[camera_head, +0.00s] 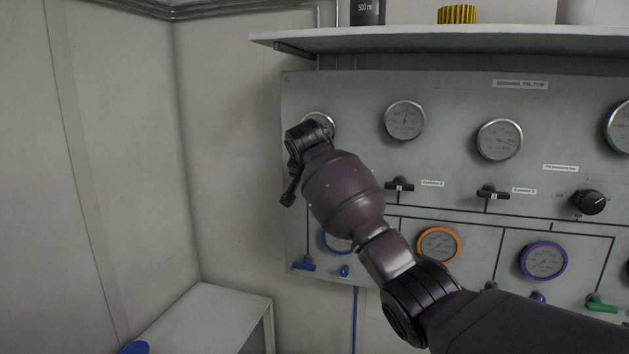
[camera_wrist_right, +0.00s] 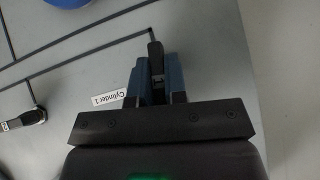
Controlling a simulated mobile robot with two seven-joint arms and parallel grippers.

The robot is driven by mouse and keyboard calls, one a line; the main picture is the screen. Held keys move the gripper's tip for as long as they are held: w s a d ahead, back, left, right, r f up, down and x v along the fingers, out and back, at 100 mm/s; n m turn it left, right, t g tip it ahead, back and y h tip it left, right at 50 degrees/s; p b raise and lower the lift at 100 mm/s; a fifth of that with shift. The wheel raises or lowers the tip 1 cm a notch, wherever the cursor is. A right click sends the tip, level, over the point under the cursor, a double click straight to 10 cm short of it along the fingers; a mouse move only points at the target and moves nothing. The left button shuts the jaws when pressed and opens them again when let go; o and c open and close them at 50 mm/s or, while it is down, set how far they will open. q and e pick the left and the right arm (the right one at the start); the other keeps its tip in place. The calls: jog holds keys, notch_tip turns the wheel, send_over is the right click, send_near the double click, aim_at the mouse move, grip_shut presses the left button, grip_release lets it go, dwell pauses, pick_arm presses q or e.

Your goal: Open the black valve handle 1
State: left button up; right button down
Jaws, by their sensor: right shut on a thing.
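The black valve handle 1 (camera_wrist_right: 156,50) shows in the right wrist view between the two blue-grey fingers of my right gripper (camera_wrist_right: 157,70). The fingers are shut on it, and its far end sticks out past them. A white "Cylinder 1" label (camera_wrist_right: 109,97) is on the panel beside the gripper. In the head view my right arm reaches across the panel from the lower right, and my right gripper (camera_head: 290,188) is at the panel's left edge. The arm and gripper largely hide the handle there. My left gripper is in neither view.
The grey panel (camera_head: 450,100) carries several gauges and two more black handles, one in the middle (camera_head: 400,186) and one further right (camera_head: 492,194). A blue handle (camera_head: 303,264) sits low left. A shelf (camera_head: 450,40) juts out above. A white table (camera_head: 205,320) stands below left.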

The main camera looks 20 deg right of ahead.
jog(key=c, duration=1.1)
grip_release()
jog(key=shift+c, duration=0.2)
jog(key=b+v, duration=0.2)
jog(key=v, duration=0.8)
jog(key=shift+s+a+r, duration=0.15)
jog(key=shift+s+r, duration=0.05)
jog(key=shift+r, duration=0.1)
